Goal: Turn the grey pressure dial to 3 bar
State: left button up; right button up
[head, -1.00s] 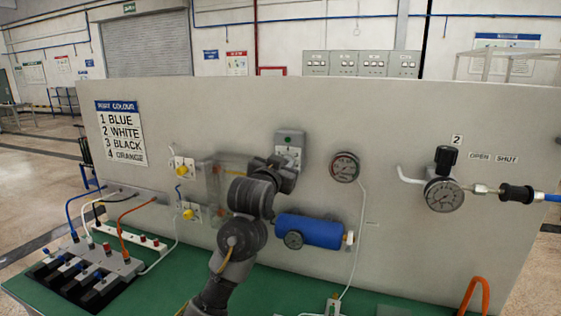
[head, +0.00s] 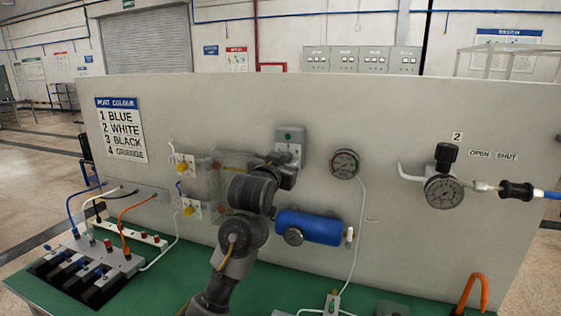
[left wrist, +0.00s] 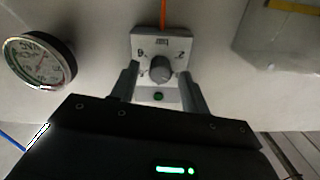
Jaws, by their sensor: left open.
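The grey pressure dial (left wrist: 160,70) is a round knob on a pale plate with numerals in the left wrist view, where it appears upside down. A green lamp (left wrist: 158,97) sits on the same unit. In the head view the dial's grey box (head: 290,136) is on the upright panel, and my arm partly covers its lower part. My left gripper (left wrist: 160,76) is open, with one finger on each side of the knob. I cannot tell whether the fingers touch it. The knob's exact setting is too small to read. My right gripper is not in view.
A round gauge (head: 344,164) is just right of the dial box, and a blue cylinder (head: 310,228) is below. A clear cover (head: 230,161) and yellow-knobbed fittings (head: 184,168) are to the left. A second gauge (head: 443,194) is farther right. The panel between the gauges is mostly bare.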

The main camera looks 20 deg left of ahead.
pick_arm(q)
jog(key=shift+s, duration=0.2)
jog(key=s+b, duration=0.4)
jog(key=s, duration=0.6)
jog(key=shift+s+a, duration=0.2)
jog(key=shift+a, duration=0.25)
